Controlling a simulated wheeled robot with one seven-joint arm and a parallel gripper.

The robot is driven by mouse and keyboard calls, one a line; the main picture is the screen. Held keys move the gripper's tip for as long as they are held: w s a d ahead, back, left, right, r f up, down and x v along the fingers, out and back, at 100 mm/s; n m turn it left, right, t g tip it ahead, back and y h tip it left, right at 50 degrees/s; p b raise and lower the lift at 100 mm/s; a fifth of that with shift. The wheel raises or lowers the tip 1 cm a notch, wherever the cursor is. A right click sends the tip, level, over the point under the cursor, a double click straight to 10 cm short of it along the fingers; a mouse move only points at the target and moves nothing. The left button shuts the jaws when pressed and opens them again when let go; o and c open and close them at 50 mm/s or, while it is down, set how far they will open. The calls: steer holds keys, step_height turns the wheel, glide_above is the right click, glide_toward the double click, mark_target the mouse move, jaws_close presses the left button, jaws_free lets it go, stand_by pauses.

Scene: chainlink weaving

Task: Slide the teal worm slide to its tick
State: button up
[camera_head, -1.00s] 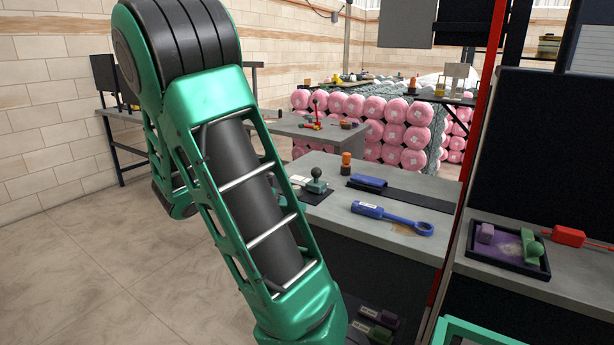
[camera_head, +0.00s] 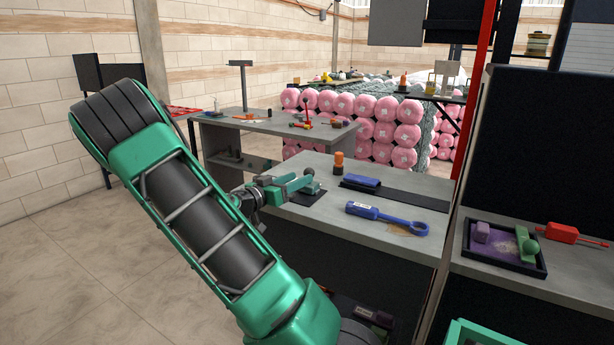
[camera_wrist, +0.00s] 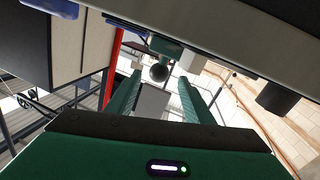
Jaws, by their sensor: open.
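The teal worm slide, a dark teal block with a round knob, is on the grey workbench. In the head view only its knob (camera_head: 310,172) shows past my fingers. In the wrist view the knob (camera_wrist: 160,73) and teal body (camera_wrist: 166,47) lie ahead of the fingertips, roughly centred between them. My gripper (camera_head: 303,183) is at the bench's left end, close to the slide. It is open and empty in the wrist view (camera_wrist: 160,87); I cannot tell whether it touches the knob. The slide's base is mostly hidden behind my gripper. I cannot make out the tick.
An orange-topped object (camera_head: 339,162), a blue block (camera_head: 361,182) on a dark strip and a blue ring-ended tool (camera_head: 385,216) share the bench. To the right, a dark tray (camera_head: 500,258) holds purple and green pieces beside a red tool (camera_head: 568,234). Another table (camera_head: 265,125) stands behind.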

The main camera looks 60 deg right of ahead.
steer(key=shift+s+d, duration=0.2)
steer(key=shift+d, duration=1.35)
steer(key=shift+s+d, duration=0.15)
steer(key=shift+d, duration=1.4)
